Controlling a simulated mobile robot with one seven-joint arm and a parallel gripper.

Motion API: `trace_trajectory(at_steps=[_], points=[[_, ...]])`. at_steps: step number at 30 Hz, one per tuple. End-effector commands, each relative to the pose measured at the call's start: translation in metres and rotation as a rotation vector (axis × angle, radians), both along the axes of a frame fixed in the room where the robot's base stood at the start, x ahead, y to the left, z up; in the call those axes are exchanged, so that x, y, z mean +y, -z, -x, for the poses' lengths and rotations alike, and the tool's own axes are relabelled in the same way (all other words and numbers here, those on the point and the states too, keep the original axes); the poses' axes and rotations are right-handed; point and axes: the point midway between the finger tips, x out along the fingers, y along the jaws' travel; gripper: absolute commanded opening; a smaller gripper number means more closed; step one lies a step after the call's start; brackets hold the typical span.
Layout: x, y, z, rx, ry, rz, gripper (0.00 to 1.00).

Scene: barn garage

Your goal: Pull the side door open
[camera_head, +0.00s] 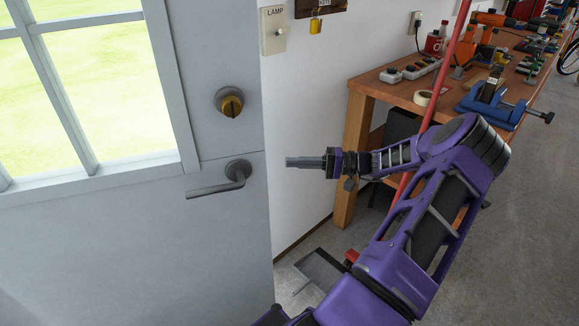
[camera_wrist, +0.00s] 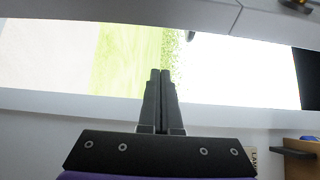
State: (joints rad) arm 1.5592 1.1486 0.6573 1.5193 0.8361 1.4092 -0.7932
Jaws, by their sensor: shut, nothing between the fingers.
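The side door (camera_head: 225,95) is grey, with a window, and fills the left of the head view. A dark lever handle (camera_head: 238,172) sits near its right edge, below a round lock with a yellowish knob (camera_head: 231,105). My gripper (camera_head: 288,162) is shut and empty, right of the handle and just past the door's edge, apart from the handle. In the wrist view, the shut fingers (camera_wrist: 160,73) point at a bright strip of grass and paving between the door panel (camera_wrist: 130,10) and the wall, so the door looks ajar. The handle cannot be made out there.
A white wall (camera_head: 300,110) with a LAMP switch plate (camera_head: 274,30) stands behind my gripper. A wooden workbench (camera_head: 385,88) with tools and a blue vise (camera_head: 490,105) runs along the right. A red pole (camera_head: 440,85) stands by the bench. Grey floor (camera_head: 530,220) is clear at right.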

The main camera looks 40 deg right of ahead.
Motion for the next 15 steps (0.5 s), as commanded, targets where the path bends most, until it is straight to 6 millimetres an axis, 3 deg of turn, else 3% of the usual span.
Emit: trace_trajectory(at_steps=[12,15], points=[[0.064,0.001,-0.059,0.003,-0.004,-0.004,0.0],[0.068,0.0,-0.044,0.005,0.002,-0.003,0.0]])
